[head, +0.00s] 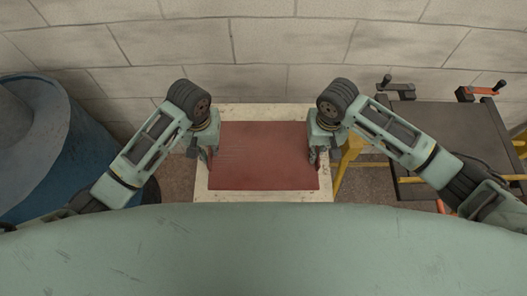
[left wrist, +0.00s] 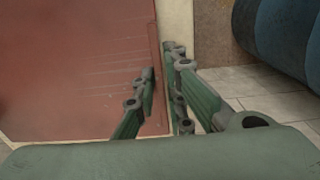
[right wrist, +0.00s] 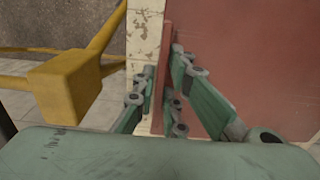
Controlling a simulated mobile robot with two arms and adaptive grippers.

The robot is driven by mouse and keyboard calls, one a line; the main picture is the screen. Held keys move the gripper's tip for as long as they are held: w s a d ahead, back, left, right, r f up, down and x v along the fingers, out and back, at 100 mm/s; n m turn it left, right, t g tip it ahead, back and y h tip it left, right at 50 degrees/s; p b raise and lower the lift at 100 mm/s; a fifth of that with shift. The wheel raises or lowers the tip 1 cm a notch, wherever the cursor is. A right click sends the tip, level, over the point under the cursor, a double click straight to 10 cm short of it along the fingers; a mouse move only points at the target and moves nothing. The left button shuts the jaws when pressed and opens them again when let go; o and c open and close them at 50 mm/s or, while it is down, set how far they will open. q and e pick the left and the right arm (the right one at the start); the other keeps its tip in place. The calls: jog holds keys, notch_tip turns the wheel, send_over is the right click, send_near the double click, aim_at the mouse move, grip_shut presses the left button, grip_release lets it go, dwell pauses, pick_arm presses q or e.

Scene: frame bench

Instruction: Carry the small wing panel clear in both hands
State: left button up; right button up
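The small wing panel (head: 264,156) is a flat, dark red rectangle over a pale, worn-topped stand (head: 264,110). I cannot tell whether it rests on the stand or is just above it. My left gripper (head: 211,158) is at the panel's left edge. In the left wrist view its fingers (left wrist: 160,75) close on the raised red rim from both sides. My right gripper (head: 316,155) is at the right edge. In the right wrist view its fingers (right wrist: 163,75) close on the rim there. The panel (right wrist: 245,60) looks level.
A blue drum (head: 75,150) stands at the left. A yellow frame part (right wrist: 65,85) stands close beside the stand at the right. A block wall (head: 270,45) is behind.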

pick_arm(q)
jog(key=shift+f, duration=0.1)
pick_arm(e)
jog(key=shift+f, duration=0.1)
pick_arm(q)
grip_shut()
pick_arm(e)
grip_shut()
pick_arm(q)
jog(key=shift+w+r, duration=0.15)
jog(key=shift+r, duration=0.15)
pick_arm(e)
jog(key=shift+w+r, duration=0.15)
jog(key=shift+r, duration=0.15)
